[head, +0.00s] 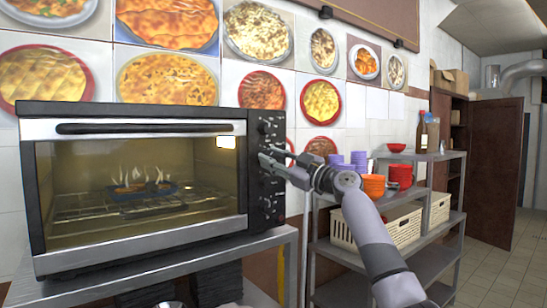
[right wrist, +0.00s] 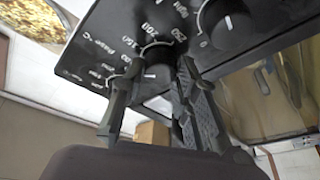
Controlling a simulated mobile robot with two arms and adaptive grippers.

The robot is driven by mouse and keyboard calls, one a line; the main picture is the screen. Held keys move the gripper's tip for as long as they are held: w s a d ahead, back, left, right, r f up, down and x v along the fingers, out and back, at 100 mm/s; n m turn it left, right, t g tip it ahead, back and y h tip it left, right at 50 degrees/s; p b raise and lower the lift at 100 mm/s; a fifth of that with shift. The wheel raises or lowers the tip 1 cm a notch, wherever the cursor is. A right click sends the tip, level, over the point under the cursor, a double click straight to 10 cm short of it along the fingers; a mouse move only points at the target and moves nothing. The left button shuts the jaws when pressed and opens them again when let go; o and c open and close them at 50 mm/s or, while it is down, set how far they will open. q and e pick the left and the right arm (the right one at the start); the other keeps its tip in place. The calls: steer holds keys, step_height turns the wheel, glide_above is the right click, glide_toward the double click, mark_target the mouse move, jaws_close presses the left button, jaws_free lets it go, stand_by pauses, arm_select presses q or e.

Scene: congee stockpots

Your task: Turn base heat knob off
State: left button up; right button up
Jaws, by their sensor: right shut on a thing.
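A black and silver toaster oven (head: 140,190) stands on a metal shelf. Its right-hand panel carries a column of round black knobs, an upper one (head: 264,127) and a lower one (head: 266,203) among them. My right gripper (head: 265,163) reaches in from the right to the middle of this panel. In the right wrist view its two fingers stand on either side of a black knob (right wrist: 158,73) with a numbered white dial around it. The gripper is shut on this knob, whose pointer is hard to read. Another knob (right wrist: 230,24) is apart from the fingers. My left gripper is out of view.
Inside the lit oven, a steaming dish (head: 140,190) sits on a wire rack. Open floor lies at the far right.

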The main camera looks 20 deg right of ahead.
steer(key=n+p, duration=0.1)
steer(key=n+g+p, duration=0.1)
steer(key=n, duration=0.1)
steer(key=n+g+p, duration=0.1)
steer(key=n, duration=0.1)
steer(key=shift+r+y, duration=0.25)
steer(key=shift+y, duration=0.15)
steer(key=n+g+p, duration=0.1)
steer(key=n+p, duration=0.1)
steer(key=n, duration=0.1)
steer(key=shift+n+h+p, duration=0.3)
steer(key=shift+n+p, duration=0.3)
steer(key=shift+n, duration=0.2)
steer(key=shift+f+g, duration=0.15)
steer(key=shift+g, duration=0.15)
steer(key=o, duration=1.1)
steer(key=shift+o, duration=0.2)
steer(key=shift+d, duration=0.15)
steer(key=v, duration=1.2)
